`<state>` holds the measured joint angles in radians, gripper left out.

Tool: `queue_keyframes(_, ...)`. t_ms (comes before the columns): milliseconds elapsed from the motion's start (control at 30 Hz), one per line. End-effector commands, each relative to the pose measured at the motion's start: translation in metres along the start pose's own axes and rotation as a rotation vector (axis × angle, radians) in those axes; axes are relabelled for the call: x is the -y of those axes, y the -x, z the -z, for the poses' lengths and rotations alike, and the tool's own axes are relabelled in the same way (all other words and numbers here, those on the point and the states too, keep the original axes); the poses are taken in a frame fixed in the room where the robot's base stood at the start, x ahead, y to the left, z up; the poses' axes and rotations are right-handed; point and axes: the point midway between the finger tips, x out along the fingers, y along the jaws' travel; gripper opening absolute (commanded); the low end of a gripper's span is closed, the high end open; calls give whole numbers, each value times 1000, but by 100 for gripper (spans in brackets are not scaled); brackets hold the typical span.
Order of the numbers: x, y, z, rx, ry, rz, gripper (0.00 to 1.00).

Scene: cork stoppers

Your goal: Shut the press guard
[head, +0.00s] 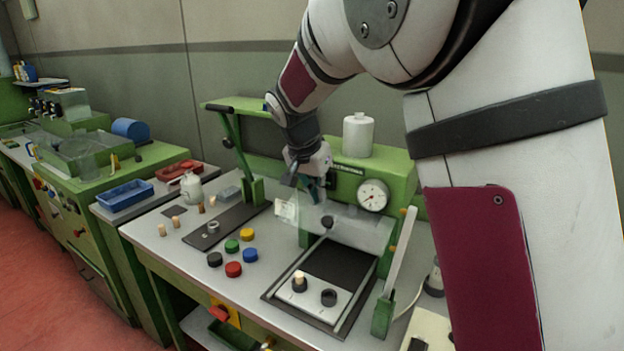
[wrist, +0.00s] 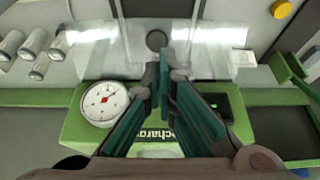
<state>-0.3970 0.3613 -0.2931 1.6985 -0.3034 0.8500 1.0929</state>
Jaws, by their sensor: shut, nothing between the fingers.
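The press guard (head: 358,230) is a clear panel with a dark round knob (head: 327,222), in front of the green press (head: 388,165) and above its bed. In the wrist view the clear guard (wrist: 100,45) spans the top, with its knob (wrist: 157,40) near the middle. My gripper (head: 318,197) is at the press front, by the upper part of the guard. In the wrist view my gripper (wrist: 166,62) has its teal fingers together with nothing between them, the tips just below the knob. I cannot tell whether they touch the panel.
A dial gauge (head: 373,195) is on the press front and a white bottle (head: 358,135) stands on top. A grey plate (head: 308,293) on the bed holds a cork. A lever with a pale handle (head: 402,248) rises at right. Coloured caps (head: 233,246) lie left of the bed.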

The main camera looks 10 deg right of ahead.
Motion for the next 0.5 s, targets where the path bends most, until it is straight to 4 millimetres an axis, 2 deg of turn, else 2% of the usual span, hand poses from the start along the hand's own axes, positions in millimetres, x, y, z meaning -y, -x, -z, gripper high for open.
queue_keyframes(33, -1, -11, -1, 2, 0, -4, 0)
queue_keyframes(200, -2, -42, -1, 2, 0, -4, 0)
queue_keyframes(333, -1, -58, 0, 0, 0, -2, 0)
queue_keyframes(500, 0, -70, 0, -1, 1, 0, 0)
